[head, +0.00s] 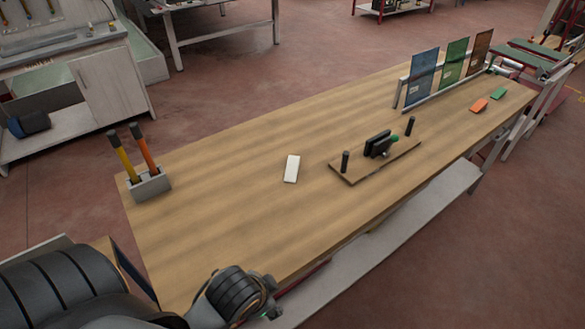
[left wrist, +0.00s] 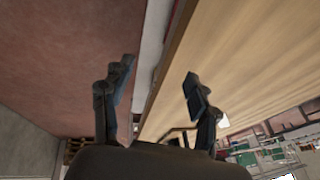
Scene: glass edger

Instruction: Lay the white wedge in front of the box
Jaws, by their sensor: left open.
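The white wedge (head: 292,168) lies flat on the wooden bench top, near its middle, with nothing touching it. The grey box (head: 149,186) stands at the left end of the bench and holds two tools with yellow and orange handles. My left arm comes in at the bottom of the head view, near the bench's front left corner; its fingers are not clear there. In the left wrist view my left gripper (left wrist: 158,86) is open and empty beside the bench edge, well away from the wedge. My right gripper is not in view.
A wooden board (head: 376,161) with black posts and a clamp lies right of the wedge. Blue (head: 421,77), green and brown panels stand in a rack at the far right, with orange (head: 479,105) and green wedges near it. Bench surface between box and wedge is clear.

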